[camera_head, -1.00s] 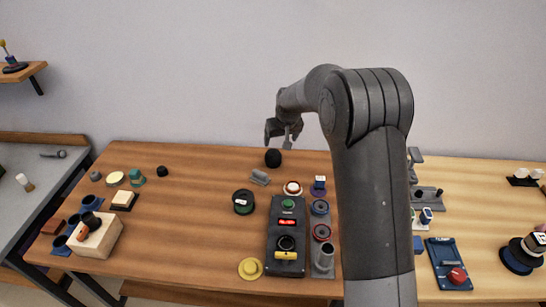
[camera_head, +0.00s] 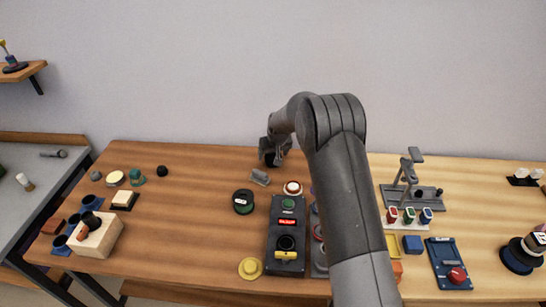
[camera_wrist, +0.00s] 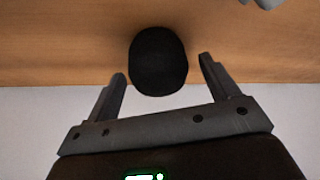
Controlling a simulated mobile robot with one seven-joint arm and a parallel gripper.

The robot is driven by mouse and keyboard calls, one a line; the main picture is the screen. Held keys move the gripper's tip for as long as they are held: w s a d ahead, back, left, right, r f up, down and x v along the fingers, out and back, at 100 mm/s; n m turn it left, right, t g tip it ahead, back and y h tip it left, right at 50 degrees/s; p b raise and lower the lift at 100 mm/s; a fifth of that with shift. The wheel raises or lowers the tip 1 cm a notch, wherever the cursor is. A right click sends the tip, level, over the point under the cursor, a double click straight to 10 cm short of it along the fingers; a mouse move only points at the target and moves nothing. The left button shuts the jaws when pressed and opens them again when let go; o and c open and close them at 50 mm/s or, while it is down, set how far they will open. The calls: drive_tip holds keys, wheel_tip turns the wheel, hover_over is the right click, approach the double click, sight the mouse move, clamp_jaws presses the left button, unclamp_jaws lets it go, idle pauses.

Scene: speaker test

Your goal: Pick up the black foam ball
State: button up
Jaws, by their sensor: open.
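The black foam ball (camera_wrist: 158,60) shows in the wrist view as a dark round shape on the wooden table, between the two fingers of my gripper (camera_wrist: 160,76). A gap shows on each side of it, so the fingers do not appear to touch it. In the head view my gripper (camera_head: 274,153) is low at the back edge of the table, and the ball (camera_head: 270,160) is mostly hidden behind it. My gripper is open.
The wooden table (camera_head: 200,205) has free room to the left. A wall rises behind.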

drive_tip(key=shift+x, duration=0.9)
drive_tip(key=shift+r, duration=0.1)
drive_tip(key=c, duration=1.1)
